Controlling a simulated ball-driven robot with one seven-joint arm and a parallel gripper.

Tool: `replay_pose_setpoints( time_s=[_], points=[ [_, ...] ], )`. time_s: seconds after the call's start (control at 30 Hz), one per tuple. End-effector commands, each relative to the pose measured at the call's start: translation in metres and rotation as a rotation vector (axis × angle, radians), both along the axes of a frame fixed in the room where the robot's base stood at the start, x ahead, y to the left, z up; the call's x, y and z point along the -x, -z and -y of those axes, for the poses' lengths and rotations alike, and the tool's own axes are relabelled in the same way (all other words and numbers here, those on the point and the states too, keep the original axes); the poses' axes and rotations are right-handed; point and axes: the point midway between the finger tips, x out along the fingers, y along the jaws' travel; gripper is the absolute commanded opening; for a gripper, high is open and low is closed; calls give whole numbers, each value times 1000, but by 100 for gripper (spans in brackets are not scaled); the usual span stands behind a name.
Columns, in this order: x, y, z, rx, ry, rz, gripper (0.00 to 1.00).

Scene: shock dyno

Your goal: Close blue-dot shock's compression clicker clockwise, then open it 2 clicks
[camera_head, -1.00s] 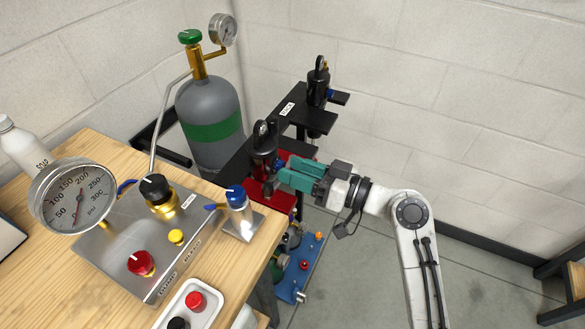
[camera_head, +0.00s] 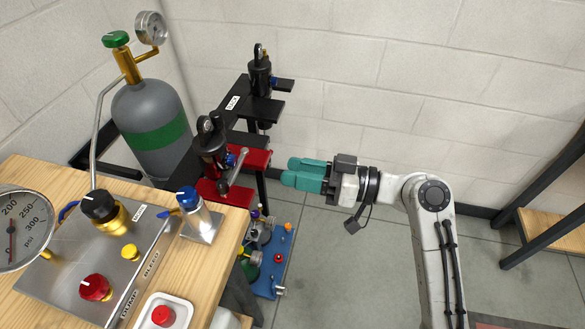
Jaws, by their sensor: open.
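Two black shocks stand upright at the black rack. The near shock (camera_head: 211,142) sits at a red vise (camera_head: 256,159), with a small blue knob (camera_head: 231,160) on its right side. The far shock (camera_head: 260,76) stands at the back, also with a blue knob (camera_head: 274,83). I cannot make out a blue dot on either, nor any clicker marks. My gripper (camera_head: 288,172) has teal fingers pointing left. It is open and empty, to the right of the near shock and apart from it.
A wooden bench (camera_head: 226,225) at left carries a metal panel (camera_head: 62,262) with knobs and a gauge. A grey gas cylinder (camera_head: 150,110) stands behind. A blue base (camera_head: 270,280) with fittings lies low beside the bench. The floor right of the rack is clear.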

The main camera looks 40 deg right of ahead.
Motion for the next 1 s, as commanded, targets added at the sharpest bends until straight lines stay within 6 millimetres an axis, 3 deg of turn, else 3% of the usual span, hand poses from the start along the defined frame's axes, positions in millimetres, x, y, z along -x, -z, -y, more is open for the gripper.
replay_pose_setpoints(
  time_s=[0.27, 0.6, 0.83, 1.0],
  points=[
    [-5, -15, 1, 186, -10, 136, 36],
    [-4, -7, 0, 496, -4, 362, 36],
    [-7, -1, -4, 551, -1, 402, 36],
    [-26, -3, -19, 550, -4, 401, 36]
  ],
)
